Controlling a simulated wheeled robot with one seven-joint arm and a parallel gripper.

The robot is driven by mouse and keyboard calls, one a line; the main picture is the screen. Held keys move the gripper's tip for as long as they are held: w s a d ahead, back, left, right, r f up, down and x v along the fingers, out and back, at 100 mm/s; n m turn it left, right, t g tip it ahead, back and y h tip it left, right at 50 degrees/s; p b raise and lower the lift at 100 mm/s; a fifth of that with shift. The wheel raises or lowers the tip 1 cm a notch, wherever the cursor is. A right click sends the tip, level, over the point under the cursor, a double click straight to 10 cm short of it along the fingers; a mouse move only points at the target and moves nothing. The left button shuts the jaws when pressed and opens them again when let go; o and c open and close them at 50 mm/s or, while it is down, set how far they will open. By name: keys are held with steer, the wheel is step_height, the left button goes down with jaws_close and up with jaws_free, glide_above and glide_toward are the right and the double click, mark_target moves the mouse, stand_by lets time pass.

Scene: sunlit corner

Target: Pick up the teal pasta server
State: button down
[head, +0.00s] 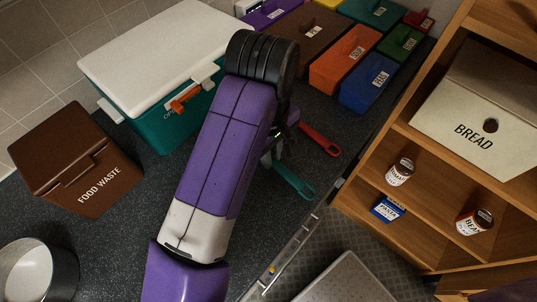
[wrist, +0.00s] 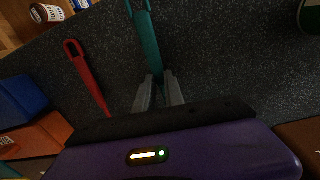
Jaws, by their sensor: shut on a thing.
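The teal pasta server (head: 293,183) shows mainly as a teal handle with a hole in its end, on or just above the dark worktop. In the wrist view the teal handle (wrist: 146,38) runs from the top edge down between my fingers. My gripper (wrist: 158,85) is shut on it, one grey finger on each side. In the head view my gripper (head: 276,150) is partly hidden behind my purple arm. The server's head is hidden, and I cannot tell whether it is lifted.
A red-handled utensil (head: 320,139) lies close beside; it also shows in the wrist view (wrist: 85,75). Coloured boxes (head: 345,60) stand behind. A teal-and-white box (head: 150,60), a brown food waste bin (head: 75,165) and a pot (head: 38,275) are left. Wooden shelves (head: 400,130) stand right.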

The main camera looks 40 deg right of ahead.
step_height(320, 180, up, 18)
steer(key=p, duration=0.2)
steer(key=shift+f, duration=0.15)
stand_by(0.7)
